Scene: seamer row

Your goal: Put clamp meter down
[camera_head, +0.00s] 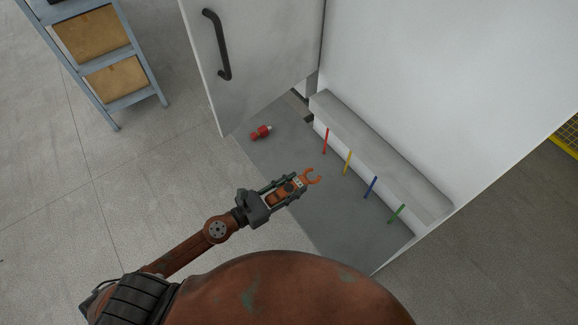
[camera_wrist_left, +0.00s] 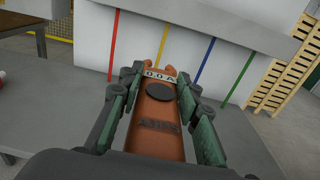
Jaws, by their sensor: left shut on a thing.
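The clamp meter (camera_head: 285,192) is orange, with an open-looking hooked jaw at its far end. My left gripper (camera_head: 282,191) is shut on its body, one finger along each side. In the left wrist view the clamp meter (camera_wrist_left: 158,110) lies lengthwise between the green-padded fingers, with a dark round dial and a pale display reading 0.0 A. It is over the grey shelf surface (camera_head: 330,215) in the head view; I cannot tell whether it touches it. My right gripper is not in view.
A red object (camera_head: 261,132) lies on the grey surface near the open cabinet door (camera_head: 255,60). A blue-grey rack (camera_head: 100,60) stands at upper left. Grey surface between rods and gripper is clear.

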